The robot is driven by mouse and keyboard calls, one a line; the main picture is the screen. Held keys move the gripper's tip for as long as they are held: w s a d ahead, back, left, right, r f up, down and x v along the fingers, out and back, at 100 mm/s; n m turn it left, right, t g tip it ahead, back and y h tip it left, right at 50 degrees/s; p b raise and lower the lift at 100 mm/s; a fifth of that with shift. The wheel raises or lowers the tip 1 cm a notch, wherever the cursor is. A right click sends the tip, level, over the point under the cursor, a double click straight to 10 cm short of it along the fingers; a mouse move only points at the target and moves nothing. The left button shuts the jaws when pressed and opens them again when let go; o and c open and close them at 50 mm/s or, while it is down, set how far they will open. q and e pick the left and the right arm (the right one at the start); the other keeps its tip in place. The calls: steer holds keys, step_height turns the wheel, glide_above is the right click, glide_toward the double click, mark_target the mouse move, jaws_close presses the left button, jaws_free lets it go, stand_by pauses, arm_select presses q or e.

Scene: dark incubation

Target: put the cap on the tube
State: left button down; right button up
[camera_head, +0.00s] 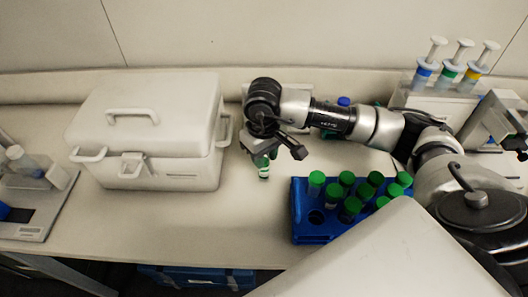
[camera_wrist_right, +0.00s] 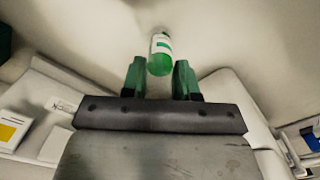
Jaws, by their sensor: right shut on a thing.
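My right gripper (camera_head: 261,152) points down over the bench beside the white box. It is shut on a green cap, which shows between its fingers in the right wrist view (camera_wrist_right: 160,66). A small clear tube (camera_head: 264,171) with a white and green label is directly below the fingers, and it also shows in the right wrist view (camera_wrist_right: 160,42). The tube looks upright, in line with the cap. I cannot tell whether the cap is seated on the tube or only touching it. My left gripper is not in view.
A blue rack (camera_head: 312,231) with several green-capped tubes stands to the right. A closed white box (camera_head: 150,130) with handles is close on the left. Plungers in a holder (camera_head: 440,98) stand at the back right. Bench in front of the tube is clear.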

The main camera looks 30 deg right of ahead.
steer(key=shift+f, duration=0.15)
steer(key=o, duration=1)
steer(key=shift+r, duration=0.6)
step_height(320, 180, up, 11)
steer(key=b, duration=0.3)
steer(key=shift+r, duration=0.1)
